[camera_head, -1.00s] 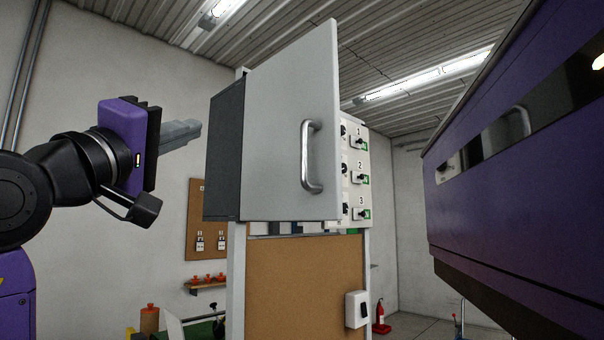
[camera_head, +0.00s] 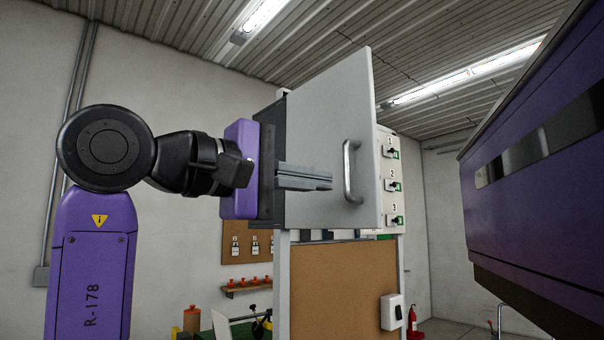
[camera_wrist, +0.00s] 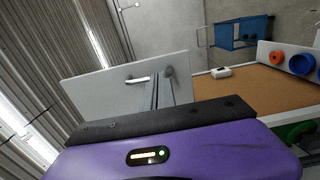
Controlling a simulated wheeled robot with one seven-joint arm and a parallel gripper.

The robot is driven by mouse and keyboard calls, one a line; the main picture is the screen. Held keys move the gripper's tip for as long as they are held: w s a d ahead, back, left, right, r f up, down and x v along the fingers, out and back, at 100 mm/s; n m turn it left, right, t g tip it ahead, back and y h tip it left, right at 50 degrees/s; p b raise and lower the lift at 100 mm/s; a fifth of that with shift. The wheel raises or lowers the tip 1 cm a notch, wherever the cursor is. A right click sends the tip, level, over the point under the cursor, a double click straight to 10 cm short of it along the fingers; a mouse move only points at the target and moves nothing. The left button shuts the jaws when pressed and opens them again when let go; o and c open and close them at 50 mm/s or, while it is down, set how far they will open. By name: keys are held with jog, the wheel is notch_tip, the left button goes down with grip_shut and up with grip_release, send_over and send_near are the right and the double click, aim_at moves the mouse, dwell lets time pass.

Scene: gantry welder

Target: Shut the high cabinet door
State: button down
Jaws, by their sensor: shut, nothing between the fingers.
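The high cabinet door (camera_head: 335,110) is a pale grey panel standing open from the dark-sided cabinet (camera_head: 298,210), with a silver bar handle (camera_head: 349,170) near its free edge. My gripper (camera_head: 330,182) is shut and empty. It points right across the lower part of the door, with its tips a little left of the handle. I cannot tell whether the fingers touch the door. In the wrist view the door (camera_wrist: 100,88) lies beyond the fingers, and its handle (camera_wrist: 137,79) shows just left of them. The cabinet's inside is hidden behind the door.
A panel with numbered switches (camera_head: 391,180) is right of the door. A corkboard (camera_head: 340,290) and a white box (camera_head: 391,311) are below. A large purple machine (camera_head: 530,170) fills the right side. Between door and machine there is open room.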

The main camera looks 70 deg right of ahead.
aim_at(370, 188)
jog(key=p+x, duration=0.2)
jog(key=x, duration=0.7)
jog(key=shift+d, duration=0.2)
jog(key=shift+s, duration=0.1)
